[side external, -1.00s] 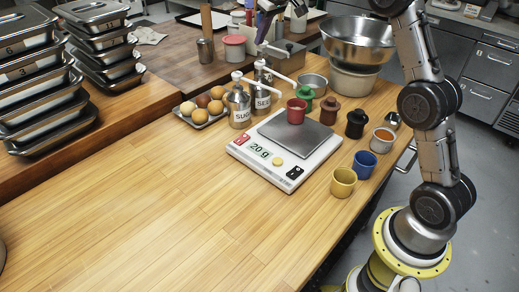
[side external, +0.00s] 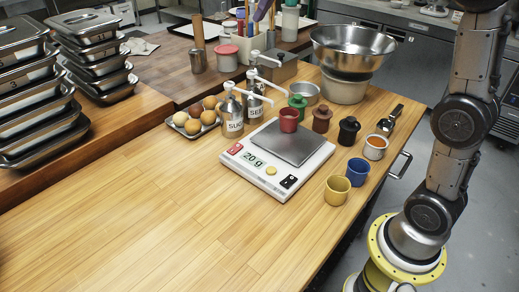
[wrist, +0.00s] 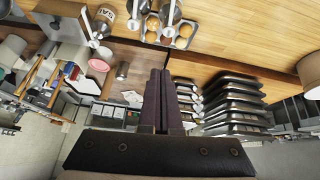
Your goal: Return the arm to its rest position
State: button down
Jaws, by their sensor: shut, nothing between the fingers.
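My gripper (wrist: 163,100) shows in the wrist view with its two dark fingers together and nothing between them. It is out of frame in the side external view, where my arm rises upright at the right, clear of the table. In the wrist view it hangs apart from everything, with the table and the stacked pans seen beyond it. The wooden table (side external: 130,225) carries a white scale (side external: 310,170) reading 20 g. A red cup (side external: 289,120) sits at the scale's back left corner, on or just behind its plate.
A large steel bowl (side external: 352,45) is behind. Stacked lidded pans (side external: 95,55) stand left. The table's front is bare.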

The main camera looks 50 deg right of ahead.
jog(key=s+a, duration=0.4)
jog(key=s, duration=0.7)
jog(key=s+a+f+m, duration=0.1)
jog(key=s+a+f, duration=0.1)
jog(key=s+f, duration=1.4)
jog(key=s, duration=0.4)
jog(key=shift+f+g, duration=0.3)
jog(key=shift+g, duration=0.1)
